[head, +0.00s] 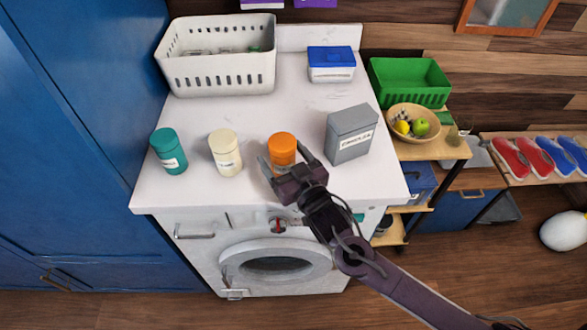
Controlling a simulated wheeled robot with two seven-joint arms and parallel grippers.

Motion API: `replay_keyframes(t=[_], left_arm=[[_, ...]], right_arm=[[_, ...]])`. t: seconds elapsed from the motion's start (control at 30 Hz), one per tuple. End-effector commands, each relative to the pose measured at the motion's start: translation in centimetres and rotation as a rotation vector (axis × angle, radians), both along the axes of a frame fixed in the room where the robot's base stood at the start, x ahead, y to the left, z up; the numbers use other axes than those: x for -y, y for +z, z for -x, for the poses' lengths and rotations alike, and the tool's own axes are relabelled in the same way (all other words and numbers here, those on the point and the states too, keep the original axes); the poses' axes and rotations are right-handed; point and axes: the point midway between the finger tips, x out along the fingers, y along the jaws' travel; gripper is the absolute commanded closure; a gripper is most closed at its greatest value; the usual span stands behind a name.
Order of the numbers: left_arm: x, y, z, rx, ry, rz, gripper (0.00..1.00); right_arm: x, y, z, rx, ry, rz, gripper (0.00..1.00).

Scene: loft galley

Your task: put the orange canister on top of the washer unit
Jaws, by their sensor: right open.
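The orange canister (282,146) stands upright on the white top of the washer unit (245,195), near its front edge. It has an orange lid and a pale label, partly hidden by my gripper. My right gripper (289,163) is open, with its fingers on either side of the canister's lower part. I cannot tell whether the fingers touch it. My left gripper is not in view.
A teal canister (168,151) and a cream canister (225,153) stand to the left. A grey box (351,133) stands close on the right. A white basket (220,75) and a blue-lidded box (331,65) are at the back. The middle of the top is clear.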

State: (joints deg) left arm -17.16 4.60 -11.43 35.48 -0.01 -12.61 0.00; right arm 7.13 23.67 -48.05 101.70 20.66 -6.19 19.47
Motion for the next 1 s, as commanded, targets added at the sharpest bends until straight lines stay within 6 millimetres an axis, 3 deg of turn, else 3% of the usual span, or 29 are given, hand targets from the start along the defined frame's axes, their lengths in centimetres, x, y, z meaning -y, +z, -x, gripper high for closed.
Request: replay_keyframes(t=[0.53, 0.7, 1.0], left_arm=[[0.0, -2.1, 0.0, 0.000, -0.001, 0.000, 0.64], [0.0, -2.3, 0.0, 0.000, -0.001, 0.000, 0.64], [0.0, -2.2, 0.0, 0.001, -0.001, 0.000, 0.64]], right_arm=[[4.7, -0.4, 9.2, -0.004, 0.001, 0.002, 0.24], [5.3, -0.3, 10.4, -0.003, 0.000, 0.003, 0.24], [5.3, -0.1, 10.5, -0.002, 0.000, 0.001, 0.24]])
